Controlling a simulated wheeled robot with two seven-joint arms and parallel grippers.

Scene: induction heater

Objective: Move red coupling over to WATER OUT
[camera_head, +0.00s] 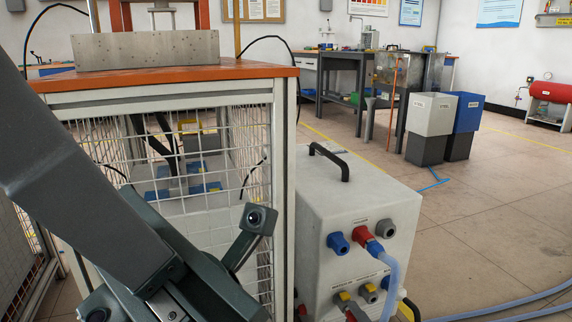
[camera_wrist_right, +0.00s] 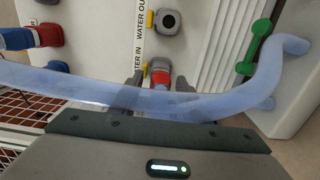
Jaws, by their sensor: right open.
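In the right wrist view the red coupling (camera_wrist_right: 159,77) sits at the lower port beside the WATER IN label, and the light-blue hose partly covers it. The WATER OUT port (camera_wrist_right: 167,21), a grey fitting with a dark opening and yellow tab, is farther up and empty. My right gripper (camera_wrist_right: 158,86) is open, with its dark fingers on either side of the red coupling; the hose hides where they meet it. In the head view the coupling (camera_head: 355,313) shows low on the white heater unit (camera_head: 330,205).
The light-blue hose (camera_wrist_right: 75,88) crosses in front of my right fingers. A blue coupling (camera_wrist_right: 15,38) is on a red port (camera_wrist_right: 48,34). Green fittings (camera_wrist_right: 255,45) stand at the right.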

